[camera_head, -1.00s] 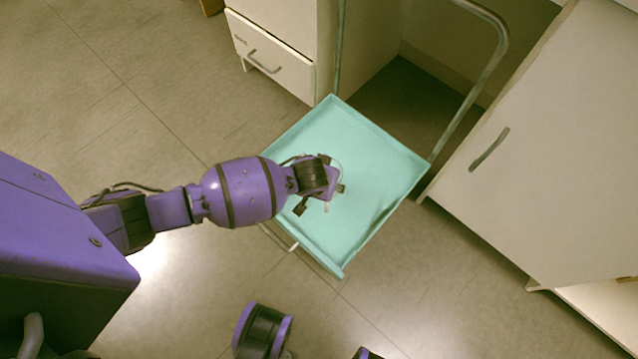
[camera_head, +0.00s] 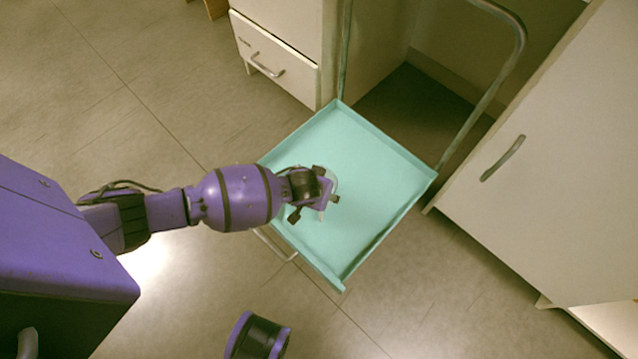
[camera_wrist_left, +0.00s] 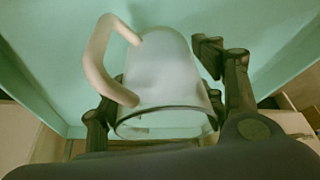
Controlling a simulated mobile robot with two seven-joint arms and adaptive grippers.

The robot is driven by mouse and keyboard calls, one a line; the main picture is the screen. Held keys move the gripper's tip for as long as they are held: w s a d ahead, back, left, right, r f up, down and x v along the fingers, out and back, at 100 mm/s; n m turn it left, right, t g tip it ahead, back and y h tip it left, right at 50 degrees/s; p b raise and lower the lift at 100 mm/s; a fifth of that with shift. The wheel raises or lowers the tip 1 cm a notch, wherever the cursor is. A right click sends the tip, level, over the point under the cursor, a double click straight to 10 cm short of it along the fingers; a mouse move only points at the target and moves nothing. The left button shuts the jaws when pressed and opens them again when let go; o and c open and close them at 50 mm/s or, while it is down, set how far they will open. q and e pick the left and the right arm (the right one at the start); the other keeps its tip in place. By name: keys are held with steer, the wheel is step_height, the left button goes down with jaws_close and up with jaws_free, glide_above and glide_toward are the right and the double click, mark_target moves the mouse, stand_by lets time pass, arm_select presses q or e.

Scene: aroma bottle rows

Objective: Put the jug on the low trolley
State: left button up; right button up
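The jug (camera_wrist_left: 165,75) is pale and translucent, with a pinkish handle (camera_wrist_left: 97,60) on its left in the left wrist view. Its dark-edged rim faces my palm. My left gripper (camera_wrist_left: 160,85) has its fingers on both sides of the jug and appears shut on it. In the head view my left gripper (camera_head: 314,194) is over the left part of the low trolley's turquoise tray (camera_head: 375,165) and hides most of the jug. I cannot tell whether the jug's base touches the tray. My right gripper is not in view.
The trolley's tall tube handle (camera_head: 490,90) rises at its far side. A white drawer cabinet (camera_head: 275,60) stands behind on the left, and a white cupboard (camera_head: 560,170) stands close on the right. Floor (camera_head: 410,300) is clear in front of the tray.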

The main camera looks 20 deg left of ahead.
arm_select(q)
steer(key=o, duration=0.4)
steer(key=shift+r, duration=0.1)
steer(key=shift+p+v, duration=3)
steer(key=shift+v, duration=3.05)
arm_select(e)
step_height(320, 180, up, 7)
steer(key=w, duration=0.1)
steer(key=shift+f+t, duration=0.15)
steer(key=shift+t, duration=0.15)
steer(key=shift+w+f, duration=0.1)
